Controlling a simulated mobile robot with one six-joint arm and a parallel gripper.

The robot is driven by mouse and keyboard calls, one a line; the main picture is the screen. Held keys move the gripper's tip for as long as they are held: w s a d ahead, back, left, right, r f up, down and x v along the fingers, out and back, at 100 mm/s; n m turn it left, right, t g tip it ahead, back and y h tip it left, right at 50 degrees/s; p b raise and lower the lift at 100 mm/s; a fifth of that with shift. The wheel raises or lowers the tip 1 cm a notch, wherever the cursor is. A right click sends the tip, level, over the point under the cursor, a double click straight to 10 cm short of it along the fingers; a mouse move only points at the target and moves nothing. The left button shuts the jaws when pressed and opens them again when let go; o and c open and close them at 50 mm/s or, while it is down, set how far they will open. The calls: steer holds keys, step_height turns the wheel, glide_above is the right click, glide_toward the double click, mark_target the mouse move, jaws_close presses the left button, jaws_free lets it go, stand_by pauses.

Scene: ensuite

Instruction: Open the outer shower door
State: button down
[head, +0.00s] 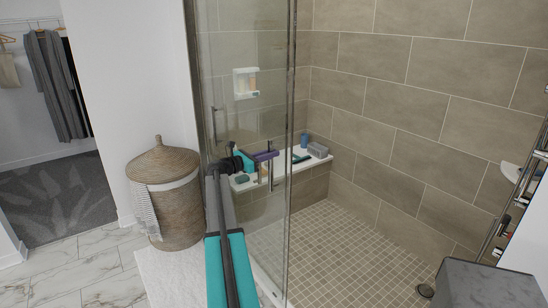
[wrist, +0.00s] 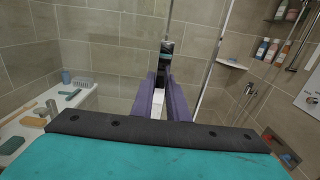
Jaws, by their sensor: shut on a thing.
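The outer shower door (head: 240,60) is a clear glass panel with a metal edge, on the left half of the shower in the head view. A wide opening lies to the right of its edge. A slim upright metal handle (head: 270,172) is near that edge. My gripper (head: 265,156) has purple fingers and is shut on the handle. In the wrist view the handle (wrist: 158,101) sits between the fingers of my gripper (wrist: 166,100). The fingers partly hide the handle's grasped part.
A wicker hamper (head: 166,200) stands left of the shower, by a white bath mat (head: 165,275). Inside, a bench (head: 240,183) holds bottles and small items. The tiled shower floor (head: 335,240) is clear.

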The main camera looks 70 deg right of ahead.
mark_target(263, 148)
steer(key=w+d, duration=0.2)
steer(key=w, duration=0.1)
steer(key=w+d, duration=0.1)
steer(key=w, duration=0.1)
steer(key=shift+d, duration=0.1)
stand_by(0.3)
steer(key=c, duration=1.7)
jaws_free()
steer(key=shift+s+r, duration=0.1)
steer(key=b+v, duration=0.2)
steer(key=v, duration=1.2)
steer(key=shift+s, duration=0.1)
